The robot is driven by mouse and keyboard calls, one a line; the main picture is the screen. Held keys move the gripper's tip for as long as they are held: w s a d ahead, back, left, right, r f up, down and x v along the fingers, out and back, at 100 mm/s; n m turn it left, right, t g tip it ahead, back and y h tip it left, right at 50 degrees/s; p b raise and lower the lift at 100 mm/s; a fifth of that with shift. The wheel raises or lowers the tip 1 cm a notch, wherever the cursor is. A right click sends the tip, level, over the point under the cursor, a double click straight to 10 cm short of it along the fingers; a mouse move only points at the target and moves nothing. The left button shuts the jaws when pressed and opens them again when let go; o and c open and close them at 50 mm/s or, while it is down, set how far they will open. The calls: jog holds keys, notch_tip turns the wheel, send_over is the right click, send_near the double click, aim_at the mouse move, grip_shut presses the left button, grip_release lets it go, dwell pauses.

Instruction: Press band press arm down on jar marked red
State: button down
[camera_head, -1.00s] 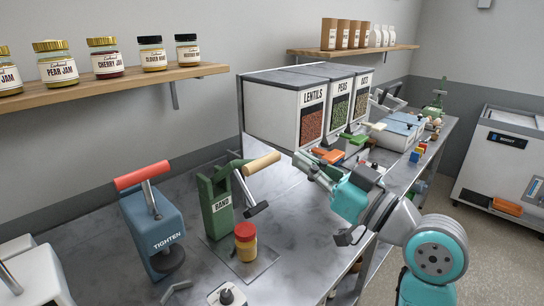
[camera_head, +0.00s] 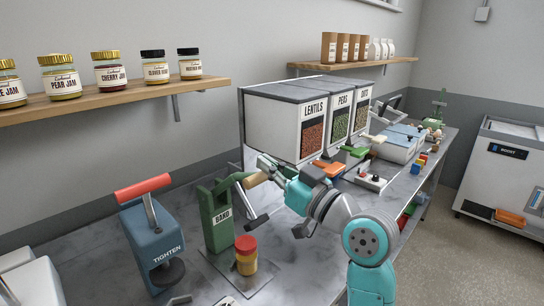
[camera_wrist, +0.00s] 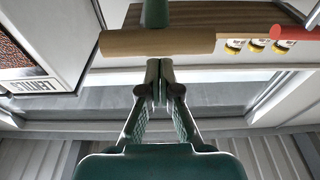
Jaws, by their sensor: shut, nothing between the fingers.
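The green band press (camera_head: 217,225), labelled BAND, stands on the bench with its arm raised. The arm's wooden handle (camera_head: 254,181) sticks out to the right, and its dark press head (camera_head: 257,221) hangs below. A yellowish jar with a red lid (camera_head: 246,254) stands upright on the plate in front of the press, apart from the head. My gripper (camera_head: 264,161) is shut and empty, close by the handle's right end. In the wrist view, the shut fingertips (camera_wrist: 158,66) are close to the wooden handle (camera_wrist: 158,42); whether they touch it I cannot tell.
A blue TIGHTEN press (camera_head: 152,240) with a red handle stands to the left. The LENTILS bin (camera_head: 285,130) and other bins stand behind my gripper. A jar shelf (camera_head: 120,92) hangs on the wall. Small coloured items lie further right on the bench.

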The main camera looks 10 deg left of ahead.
jog(key=shift+d+f, duration=0.1)
jog(key=shift+f, duration=0.35)
